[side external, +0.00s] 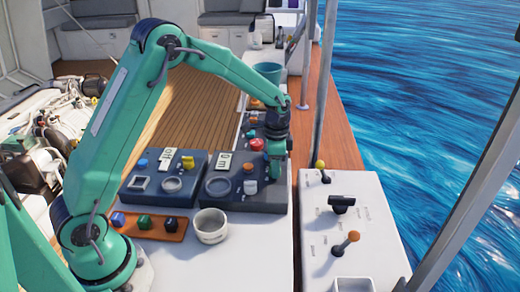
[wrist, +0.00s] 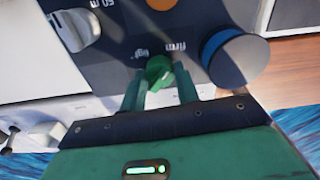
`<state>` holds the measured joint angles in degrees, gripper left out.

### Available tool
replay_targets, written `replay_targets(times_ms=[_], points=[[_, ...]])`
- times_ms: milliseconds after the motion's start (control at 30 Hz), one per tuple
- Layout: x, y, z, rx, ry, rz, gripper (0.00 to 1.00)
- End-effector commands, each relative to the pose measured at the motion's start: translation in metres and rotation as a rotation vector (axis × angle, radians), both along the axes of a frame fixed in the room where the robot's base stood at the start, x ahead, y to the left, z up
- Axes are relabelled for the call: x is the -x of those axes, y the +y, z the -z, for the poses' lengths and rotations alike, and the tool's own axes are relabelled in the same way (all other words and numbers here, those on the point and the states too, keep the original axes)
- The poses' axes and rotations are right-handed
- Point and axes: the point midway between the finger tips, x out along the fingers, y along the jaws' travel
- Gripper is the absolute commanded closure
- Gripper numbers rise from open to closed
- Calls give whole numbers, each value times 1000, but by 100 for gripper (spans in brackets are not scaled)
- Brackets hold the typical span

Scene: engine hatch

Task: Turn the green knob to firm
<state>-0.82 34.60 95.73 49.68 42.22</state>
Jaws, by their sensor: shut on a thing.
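The green knob (wrist: 159,70) sits on a dark panel in the wrist view, between the two fingers of my gripper (wrist: 160,82). The fingers are shut on its sides. The printed words "light" (wrist: 143,54) and "firm" (wrist: 177,47) show upside down beside it, one on either side of its far end. I cannot tell exactly which mark the knob points to. In the side external view my gripper (side external: 275,178) reaches down to the right end of the dark panel (side external: 240,199), and the green knob cannot be made out there.
A white bowl (side external: 211,226) stands in front of the panel. A lever box (side external: 350,220) stands to the right.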

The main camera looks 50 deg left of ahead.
Motion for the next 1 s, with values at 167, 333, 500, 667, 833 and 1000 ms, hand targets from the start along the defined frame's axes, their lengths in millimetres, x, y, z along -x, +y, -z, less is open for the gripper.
replay_targets(times_ms=[167, 333, 500, 667, 833, 1000], points=[[0, 0, -1, 0, -1, 7, 92], [0, 0, -1, 0, -1, 7, 92], [0, 0, -1, 0, -1, 6, 48], [0, 0, -1, 0, 0, 6, 47], [0, 0, -1, 0, 0, 6, 47], [-1, 0, -9, 0, -1, 6, 47]])
